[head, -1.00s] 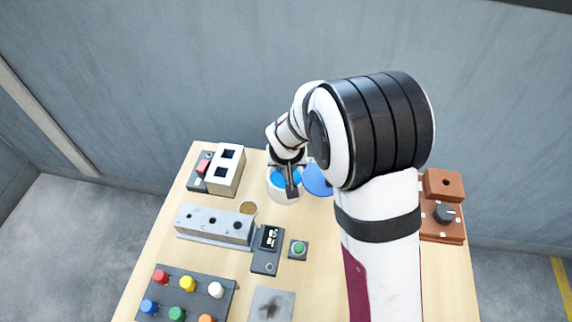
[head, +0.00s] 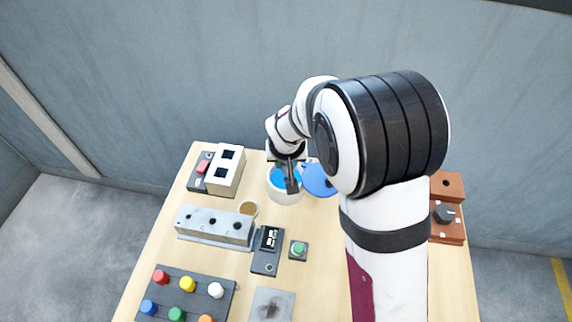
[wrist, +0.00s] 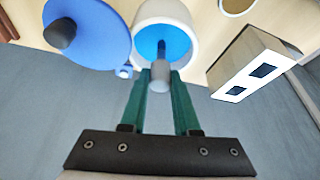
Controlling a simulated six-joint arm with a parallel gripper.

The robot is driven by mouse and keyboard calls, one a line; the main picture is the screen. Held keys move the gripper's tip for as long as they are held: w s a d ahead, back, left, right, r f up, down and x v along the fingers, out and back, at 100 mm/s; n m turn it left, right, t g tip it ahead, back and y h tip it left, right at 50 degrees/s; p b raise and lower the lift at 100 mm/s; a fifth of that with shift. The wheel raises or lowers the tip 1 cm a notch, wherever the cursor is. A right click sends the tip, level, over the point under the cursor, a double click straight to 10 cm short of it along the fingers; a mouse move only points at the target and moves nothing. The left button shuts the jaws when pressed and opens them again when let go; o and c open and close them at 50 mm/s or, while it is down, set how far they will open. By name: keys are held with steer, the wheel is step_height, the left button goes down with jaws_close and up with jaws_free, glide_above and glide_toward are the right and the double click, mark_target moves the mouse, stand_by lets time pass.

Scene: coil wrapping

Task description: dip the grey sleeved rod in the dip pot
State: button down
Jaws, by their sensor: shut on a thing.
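The dip pot is a white round pot (head: 283,194) with blue inside, near the back middle of the table. It also shows at the top of the wrist view (wrist: 185,15). My gripper (head: 291,185) is over the pot in the head view. In the wrist view my gripper's teal fingers (wrist: 161,80) are shut on the grey sleeved rod (wrist: 160,73). The rod's darker far end points over the blue inside the pot's rim. I cannot tell whether its tip touches the blue. The head view hides most of the rod behind the gripper.
A blue lid (head: 318,180) with a dark knob lies right of the pot. A white two-hole block (head: 227,170) stands left of it. A grey holed block (head: 213,226), a small display unit (head: 267,249) and a green button (head: 299,249) are in front. A brown dial unit (head: 445,215) is far right.

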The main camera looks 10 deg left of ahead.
steer(key=shift+r, duration=2.4)
steer(key=shift+r, duration=1.5)
